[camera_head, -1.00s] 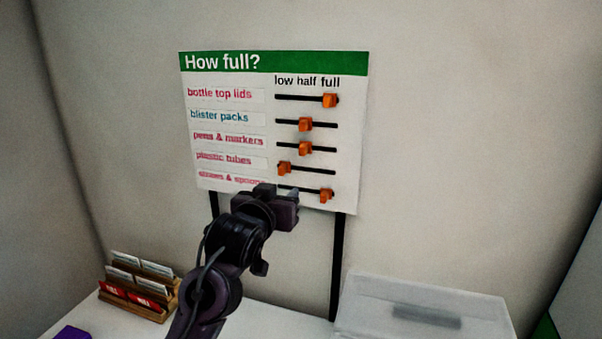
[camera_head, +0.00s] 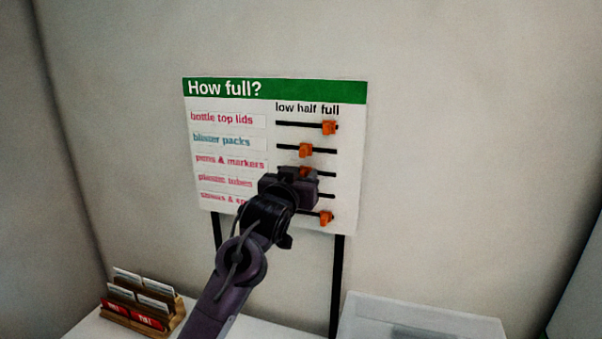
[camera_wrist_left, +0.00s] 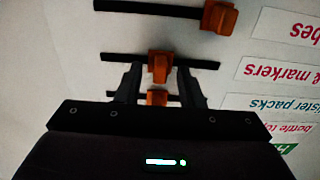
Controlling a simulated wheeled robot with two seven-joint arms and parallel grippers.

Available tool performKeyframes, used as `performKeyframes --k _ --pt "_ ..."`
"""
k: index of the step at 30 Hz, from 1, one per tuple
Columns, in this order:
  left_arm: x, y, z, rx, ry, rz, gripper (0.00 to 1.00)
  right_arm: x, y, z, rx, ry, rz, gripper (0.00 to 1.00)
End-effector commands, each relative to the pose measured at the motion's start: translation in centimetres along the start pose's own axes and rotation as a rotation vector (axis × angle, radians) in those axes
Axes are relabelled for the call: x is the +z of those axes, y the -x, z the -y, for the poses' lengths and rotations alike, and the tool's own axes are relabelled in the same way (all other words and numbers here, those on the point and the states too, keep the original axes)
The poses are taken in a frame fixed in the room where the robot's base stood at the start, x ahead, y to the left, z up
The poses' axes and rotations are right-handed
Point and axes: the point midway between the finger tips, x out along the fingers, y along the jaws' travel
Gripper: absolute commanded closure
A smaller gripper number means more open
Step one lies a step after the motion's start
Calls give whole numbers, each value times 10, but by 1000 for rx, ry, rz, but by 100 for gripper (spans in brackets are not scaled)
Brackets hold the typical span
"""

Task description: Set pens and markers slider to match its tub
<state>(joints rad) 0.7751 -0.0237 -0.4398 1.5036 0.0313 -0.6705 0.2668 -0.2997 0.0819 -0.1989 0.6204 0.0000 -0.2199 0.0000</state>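The "How full?" board (camera_head: 230,89) stands against the wall with labelled rows and orange sliders. The pens and markers slider (camera_head: 304,171) sits near the middle of its track, under "half"; my left gripper (camera_head: 307,181) partly hides it in the head view. In the left wrist view, where the labels are upside down, this slider (camera_wrist_left: 159,66) lies between the two open fingers of my left gripper (camera_wrist_left: 158,75), with a gap on each side. Whether the fingers reach around it in depth is hard to tell. No tub contents are readable. My right gripper is out of view.
The blister packs slider (camera_head: 305,150) is just above, at half. The bottle top lids slider (camera_head: 329,128) and bottom slider (camera_head: 326,218) are toward full. The plastic tubes slider (camera_wrist_left: 218,17) is at low. A card rack (camera_head: 140,305) and translucent box (camera_head: 420,315) stand below.

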Motion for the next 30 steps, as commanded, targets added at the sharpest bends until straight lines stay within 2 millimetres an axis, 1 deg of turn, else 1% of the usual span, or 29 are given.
performKeyframes --k 4,5,12,13,20,22,23,27,30 --pt "0 0 0 0 0 0 65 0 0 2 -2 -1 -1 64" --pt "0 0 0 0 0 0 67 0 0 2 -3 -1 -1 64" --pt "0 0 0 0 0 0 98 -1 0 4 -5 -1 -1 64" --pt "0 0 0 0 0 0 100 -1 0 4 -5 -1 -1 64" --pt "0 0 0 0 0 0 100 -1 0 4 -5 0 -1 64" --pt "0 0 3 -1 1 1 100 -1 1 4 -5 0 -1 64" --pt "0 0 7 -2 1 1 100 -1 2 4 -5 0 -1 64" --pt "-2 0 33 -4 1 1 100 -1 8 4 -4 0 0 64" --pt "-1 0 48 -2 0 2 100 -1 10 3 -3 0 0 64"
